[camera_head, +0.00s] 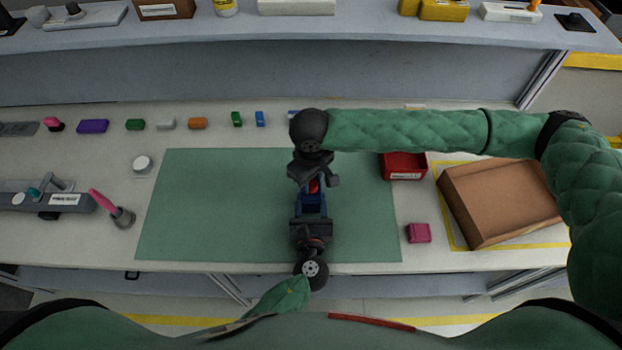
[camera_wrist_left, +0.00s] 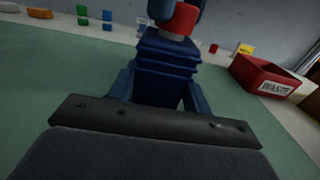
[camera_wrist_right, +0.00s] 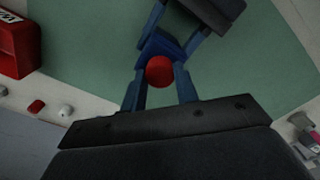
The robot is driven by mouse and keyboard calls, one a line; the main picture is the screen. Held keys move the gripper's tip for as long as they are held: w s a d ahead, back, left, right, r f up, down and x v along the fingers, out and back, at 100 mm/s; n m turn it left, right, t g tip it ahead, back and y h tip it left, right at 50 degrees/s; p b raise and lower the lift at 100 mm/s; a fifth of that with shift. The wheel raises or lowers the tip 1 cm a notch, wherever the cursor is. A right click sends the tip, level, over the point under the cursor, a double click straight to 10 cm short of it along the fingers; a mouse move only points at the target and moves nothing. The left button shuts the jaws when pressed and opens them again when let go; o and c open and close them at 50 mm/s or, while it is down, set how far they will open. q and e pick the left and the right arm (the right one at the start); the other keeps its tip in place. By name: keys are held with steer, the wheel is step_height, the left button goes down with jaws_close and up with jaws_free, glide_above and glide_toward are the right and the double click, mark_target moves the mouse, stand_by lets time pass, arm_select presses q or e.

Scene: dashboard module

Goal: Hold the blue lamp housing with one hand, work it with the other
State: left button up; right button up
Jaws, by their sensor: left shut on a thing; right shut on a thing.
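The blue lamp housing (camera_head: 312,204) is over the green mat (camera_head: 190,210), near its front middle. My left gripper (camera_head: 311,217) is shut on it from the front; the ribbed blue body shows between its fingers in the left wrist view (camera_wrist_left: 165,72). A red round part (camera_head: 314,186) sits at the housing's far end, also seen in the left wrist view (camera_wrist_left: 180,19). My right gripper (camera_wrist_right: 160,85) is shut on this red part (camera_wrist_right: 159,71) from the far side. Whether the red part is fully seated in the housing is hidden.
A red waste bin (camera_head: 404,173) stands at the mat's right edge, beside a brown tray (camera_head: 478,239). A magenta block (camera_head: 419,233) lies right of the mat. Small coloured blocks line the back. A grey fixture (camera_head: 70,203) and pink-handled tool (camera_head: 106,204) are left.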

mark_target(311, 184)
steer(key=shift+r, duration=3)
arm_select(q)
steer(key=o, duration=1.4)
steer(key=shift+c, duration=0.2)
steer(key=s, duration=1.2)
